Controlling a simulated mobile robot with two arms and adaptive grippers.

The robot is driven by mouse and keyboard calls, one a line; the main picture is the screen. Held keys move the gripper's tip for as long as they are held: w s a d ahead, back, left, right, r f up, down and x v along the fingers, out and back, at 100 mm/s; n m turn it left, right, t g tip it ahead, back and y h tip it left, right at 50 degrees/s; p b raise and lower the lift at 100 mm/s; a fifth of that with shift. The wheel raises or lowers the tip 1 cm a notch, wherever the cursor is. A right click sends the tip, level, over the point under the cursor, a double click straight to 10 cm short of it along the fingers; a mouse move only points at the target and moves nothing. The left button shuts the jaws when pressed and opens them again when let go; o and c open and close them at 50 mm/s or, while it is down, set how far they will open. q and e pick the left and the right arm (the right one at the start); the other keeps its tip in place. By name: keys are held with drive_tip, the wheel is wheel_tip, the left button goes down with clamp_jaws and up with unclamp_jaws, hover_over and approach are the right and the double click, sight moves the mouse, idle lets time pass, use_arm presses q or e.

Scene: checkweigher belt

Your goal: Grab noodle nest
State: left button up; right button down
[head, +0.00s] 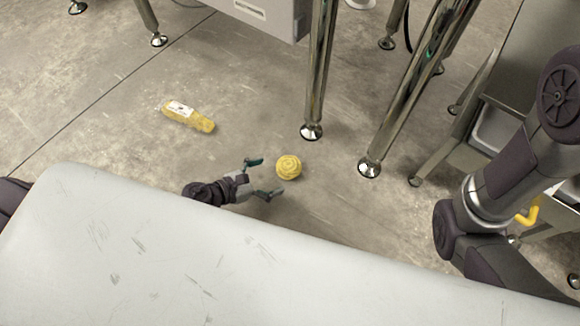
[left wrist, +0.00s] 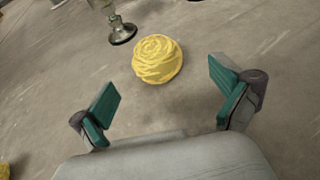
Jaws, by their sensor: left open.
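The noodle nest (head: 288,167) is a round yellow coil lying on the concrete floor. It also shows in the left wrist view (left wrist: 157,59), ahead of the fingers and near the middle. My left gripper (head: 261,177) is open and empty, close to the nest's left side in the head view. Its green-padded fingers (left wrist: 166,98) are spread wide in the left wrist view, with the nest beyond their tips and not between them. My right arm is at the right of the head view, but its gripper does not show.
A yellow packet with a white label (head: 188,116) lies on the floor to the left. Steel legs with round feet (head: 312,131) stand just behind and right of the nest. A grey metal cabinet (head: 262,14) is at the top. Open floor lies to the left.

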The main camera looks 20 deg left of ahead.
sight(288, 167)
use_arm(q)
drive_tip(key=shift+x, duration=0.9)
drive_tip(key=b+x, duration=0.1)
drive_tip(key=x, duration=0.1)
drive_tip(key=b+x, duration=0.1)
drive_tip(key=x, duration=0.1)
drive_tip(key=shift+w+a+f, duration=0.15)
drive_tip(key=shift+w, duration=0.1)
drive_tip(key=shift+w+d+f+b, duration=0.15)
drive_tip(key=shift+w+d+b, duration=0.15)
drive_tip(key=shift+w+b, duration=0.1)
drive_tip(key=c, duration=1.2)
